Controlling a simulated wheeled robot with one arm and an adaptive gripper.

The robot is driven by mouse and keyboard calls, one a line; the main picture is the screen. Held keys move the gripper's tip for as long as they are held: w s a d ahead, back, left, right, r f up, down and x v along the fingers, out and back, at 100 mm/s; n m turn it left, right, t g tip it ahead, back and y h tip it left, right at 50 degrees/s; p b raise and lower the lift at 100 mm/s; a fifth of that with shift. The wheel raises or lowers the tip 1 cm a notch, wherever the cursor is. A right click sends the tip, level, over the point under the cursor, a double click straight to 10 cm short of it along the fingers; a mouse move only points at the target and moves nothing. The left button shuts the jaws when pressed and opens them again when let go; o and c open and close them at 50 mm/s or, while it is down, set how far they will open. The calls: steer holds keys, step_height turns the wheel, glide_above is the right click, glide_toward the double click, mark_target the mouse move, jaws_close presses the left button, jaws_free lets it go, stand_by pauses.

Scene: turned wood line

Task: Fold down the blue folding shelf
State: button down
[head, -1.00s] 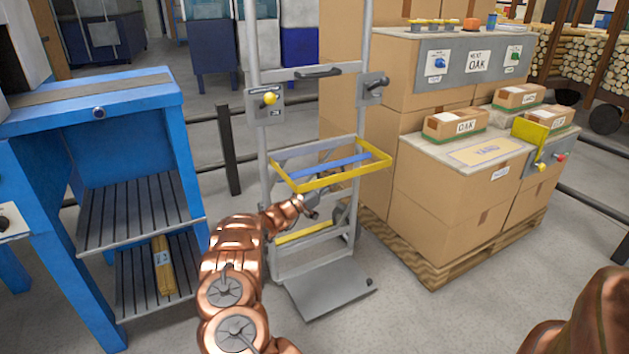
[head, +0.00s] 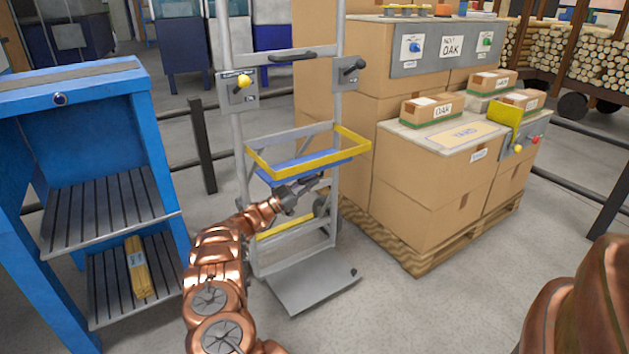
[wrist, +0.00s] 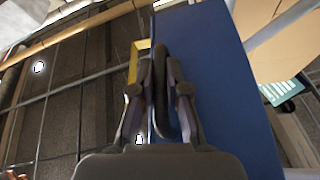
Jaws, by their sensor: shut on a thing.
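The blue folding shelf (head: 305,169) is on the tall grey cart frame (head: 236,135), inside and just under a yellow rail (head: 312,163). In the head view its blue face shows as a slanting strip. My gripper (head: 316,181) reaches up from below to the shelf's lower edge. In the wrist view the shelf (wrist: 222,90) is a broad blue panel beside and behind the fingers. The exact contact is partly hidden by the fingers.
A blue rack (head: 130,85) with slatted shelves stands at left. Stacked cartons (head: 425,185) on a wooden pallet (head: 420,262) stand close at right. A grey foot plate (head: 310,283) lies low on the cart. The floor in front is clear.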

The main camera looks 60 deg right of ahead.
steer(key=shift+f, duration=0.35)
steer(key=c, duration=1.4)
jaws_free()
steer(key=shift+c, duration=0.2)
steer(key=shift+w, duration=0.1)
steer(key=v, duration=1.2)
steer(key=shift+d+r, duration=0.1)
